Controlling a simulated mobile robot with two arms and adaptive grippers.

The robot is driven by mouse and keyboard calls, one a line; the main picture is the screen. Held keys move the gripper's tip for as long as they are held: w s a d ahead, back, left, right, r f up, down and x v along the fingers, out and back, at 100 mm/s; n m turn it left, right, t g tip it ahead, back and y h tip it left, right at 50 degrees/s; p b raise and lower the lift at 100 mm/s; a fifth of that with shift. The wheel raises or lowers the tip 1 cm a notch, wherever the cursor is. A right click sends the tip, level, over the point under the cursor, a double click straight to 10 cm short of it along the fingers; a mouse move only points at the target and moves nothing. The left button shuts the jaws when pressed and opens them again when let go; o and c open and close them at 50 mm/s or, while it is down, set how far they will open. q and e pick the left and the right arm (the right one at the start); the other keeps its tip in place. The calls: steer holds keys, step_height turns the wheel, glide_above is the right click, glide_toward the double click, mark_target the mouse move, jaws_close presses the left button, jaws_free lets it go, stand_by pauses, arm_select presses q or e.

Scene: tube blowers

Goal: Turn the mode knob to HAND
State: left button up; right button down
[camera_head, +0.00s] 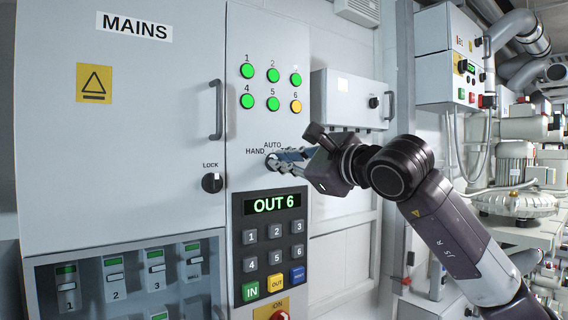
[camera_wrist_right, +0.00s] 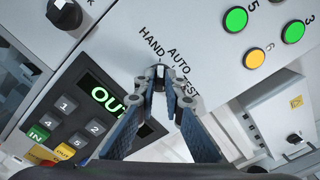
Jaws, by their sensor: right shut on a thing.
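The mode knob (camera_head: 271,162) is a small round knob on the tall grey cabinet's panel, below the HAND and AUTO labels. My right gripper (camera_head: 281,163) reaches it from the right, with its fingers shut on it. In the right wrist view my right gripper (camera_wrist_right: 161,77) has its two blue-padded fingertips on either side of the dark knob (camera_wrist_right: 159,71). HAND, AUTO and TEST labels fan around the knob there. The fingers cover much of the knob, so I cannot tell which label it points at. My left gripper is not in view.
Below the knob are a display (camera_head: 275,204) reading OUT 6 and a keypad (camera_head: 274,250). Above are several green lamps and a yellow lamp (camera_head: 296,106). A LOCK knob (camera_head: 212,182) and door handle (camera_head: 216,108) are left. A smaller box (camera_head: 350,102) stands behind my gripper.

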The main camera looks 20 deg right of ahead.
steer(key=shift+f+n, duration=0.1)
steer(key=shift+n, duration=0.2)
stand_by(0.4)
steer(key=c, duration=2)
jaws_free()
steer(key=v, duration=1.2)
steer(key=shift+a, duration=0.1)
